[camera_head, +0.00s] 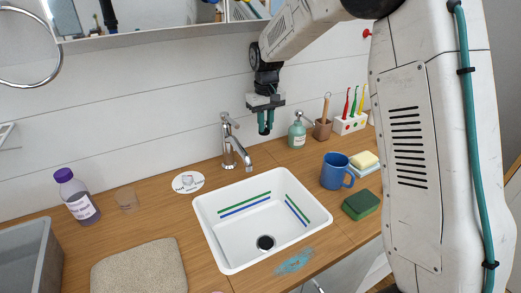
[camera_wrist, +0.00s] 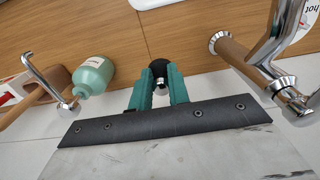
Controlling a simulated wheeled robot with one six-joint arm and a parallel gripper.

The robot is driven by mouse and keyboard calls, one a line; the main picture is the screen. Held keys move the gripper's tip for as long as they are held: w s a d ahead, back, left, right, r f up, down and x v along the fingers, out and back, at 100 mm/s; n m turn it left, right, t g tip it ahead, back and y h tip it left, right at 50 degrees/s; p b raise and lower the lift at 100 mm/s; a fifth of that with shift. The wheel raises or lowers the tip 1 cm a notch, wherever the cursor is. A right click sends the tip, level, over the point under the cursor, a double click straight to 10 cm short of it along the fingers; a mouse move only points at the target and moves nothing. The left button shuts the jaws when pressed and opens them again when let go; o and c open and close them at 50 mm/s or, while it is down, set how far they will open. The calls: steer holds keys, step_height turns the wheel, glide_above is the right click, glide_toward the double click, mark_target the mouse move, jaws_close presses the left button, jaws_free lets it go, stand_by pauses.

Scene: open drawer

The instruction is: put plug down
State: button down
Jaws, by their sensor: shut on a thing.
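My gripper (camera_head: 265,131) hangs in the air above the back of the counter, between the tap and the soap bottle, its fingers pointing down. In the wrist view its teal fingers (camera_wrist: 158,92) are shut on the plug (camera_wrist: 159,69), a small piece with a black top and a shiny metal part. In the head view I cannot make out the plug between the fingertips. The white sink (camera_head: 226,238) is in front, with its round dark drain (camera_head: 265,243) uncovered. A white oval mat (camera_head: 188,190) with print and a small picture lies left of the tap.
The chrome tap (camera_head: 229,145) stands left of my gripper, close by. The green soap bottle (camera_head: 297,135), brown cup (camera_head: 322,130) and toothbrush holder (camera_head: 349,123) stand to its right. A blue mug (camera_head: 333,172) and green sponge (camera_head: 360,204) are right of the sink.

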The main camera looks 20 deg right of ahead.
steer(key=shift+w, duration=0.3)
steer(key=shift+w+a+f, duration=0.1)
steer(key=shift+f, duration=0.2)
step_height(320, 180, down, 9)
steer(key=shift+f, duration=0.2)
steer(key=c, duration=1.3)
jaws_free()
steer(key=shift+f, duration=0.15)
steer(key=shift+c, duration=0.2)
